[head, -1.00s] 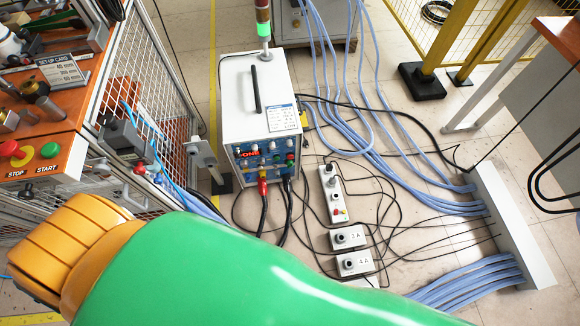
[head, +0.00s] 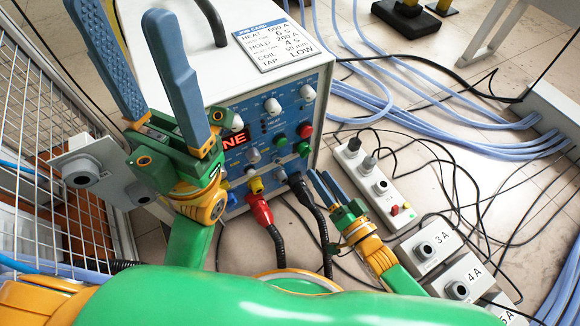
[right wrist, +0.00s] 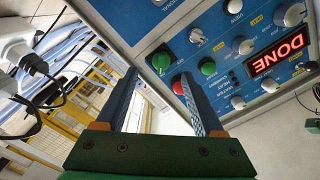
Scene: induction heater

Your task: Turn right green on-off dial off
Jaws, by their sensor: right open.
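The right green dial (head: 304,149) is at the right edge of the blue heater panel, below a red button (head: 305,130). In the right wrist view, the panel appears upside down, and this green dial (right wrist: 160,60) shows between my open fingers, near the red button (right wrist: 178,85). My right gripper (head: 320,175) is open and empty, just below and right of the dial; contact cannot be told. My left gripper (head: 122,14) is open and empty, raised in front of the heater's left side.
A red plug (head: 259,209) and black cables leave the panel's bottom. A white power strip (head: 372,178) and socket boxes (head: 428,248) stand on the floor to the right. Blue hoses (head: 450,135) run behind them. A wire fence (head: 45,120) is at left.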

